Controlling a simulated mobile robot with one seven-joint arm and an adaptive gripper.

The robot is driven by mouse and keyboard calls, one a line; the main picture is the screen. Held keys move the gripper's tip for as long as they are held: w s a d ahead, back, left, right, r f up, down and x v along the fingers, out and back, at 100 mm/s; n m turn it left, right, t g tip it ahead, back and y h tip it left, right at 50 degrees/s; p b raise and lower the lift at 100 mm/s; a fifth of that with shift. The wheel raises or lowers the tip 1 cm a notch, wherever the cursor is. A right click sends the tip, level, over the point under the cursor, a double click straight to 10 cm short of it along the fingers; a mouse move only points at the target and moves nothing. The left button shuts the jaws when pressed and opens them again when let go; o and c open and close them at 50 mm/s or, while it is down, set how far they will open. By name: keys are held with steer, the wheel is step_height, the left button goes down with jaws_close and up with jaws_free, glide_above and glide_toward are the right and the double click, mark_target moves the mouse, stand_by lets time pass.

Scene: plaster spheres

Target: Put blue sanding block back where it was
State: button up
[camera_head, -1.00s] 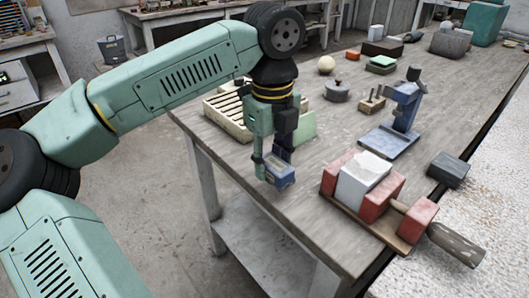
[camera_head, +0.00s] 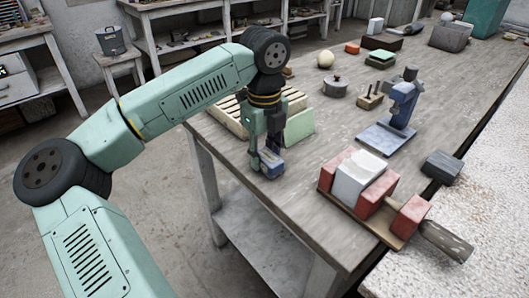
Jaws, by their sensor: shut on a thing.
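The blue sanding block (camera_head: 271,163) is a small blue piece with a paler face. My gripper (camera_head: 265,154) is shut on it, pointing down over the near left edge of the workbench (camera_head: 300,215). The block is low, close to the bench top; I cannot tell whether it touches the wood. My fingers partly hide the block.
A red vise-like holder with a white block (camera_head: 358,178) stands to the right. A blue stand (camera_head: 402,100) is behind it. A slatted rack (camera_head: 232,118) and a pale green slab (camera_head: 300,126) lie behind my gripper. A dark grey block (camera_head: 442,167) sits at the far right edge.

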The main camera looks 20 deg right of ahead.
steer(key=shift+f, duration=0.2)
steer(key=o, duration=1.3)
steer(key=shift+r, duration=0.1)
steer(key=shift+c, duration=0.2)
